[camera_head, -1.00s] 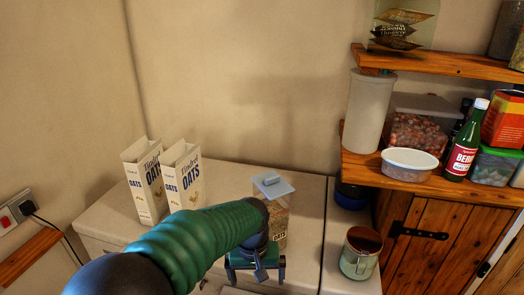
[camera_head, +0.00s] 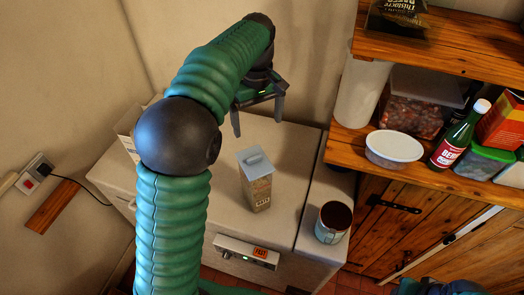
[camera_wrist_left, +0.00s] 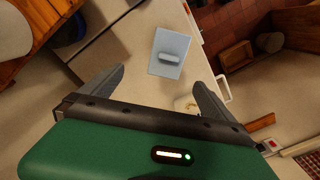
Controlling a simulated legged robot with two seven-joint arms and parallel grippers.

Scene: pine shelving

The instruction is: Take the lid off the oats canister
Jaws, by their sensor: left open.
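The oats canister (camera_head: 258,192) is a clear square container with an OATS label, upright on the pale counter. Its light blue lid (camera_head: 254,164) with a raised handle sits on top. In the left wrist view the lid (camera_wrist_left: 170,53) appears beyond the fingertips, handle up. My left gripper (camera_head: 258,124) is open and empty, above and behind the canister, apart from the lid. In the left wrist view its fingers (camera_wrist_left: 158,84) are spread. A green and dark part of my right arm shows at the bottom right of the head view; its fingers cannot be made out.
A mug (camera_head: 331,224) stands right of the canister. Oats cartons (camera_head: 127,133) are mostly hidden behind my left arm. Wooden shelves (camera_head: 435,163) on the right hold a white tub (camera_head: 394,149), a bottle (camera_head: 459,135) and boxes. Counter around the canister is clear.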

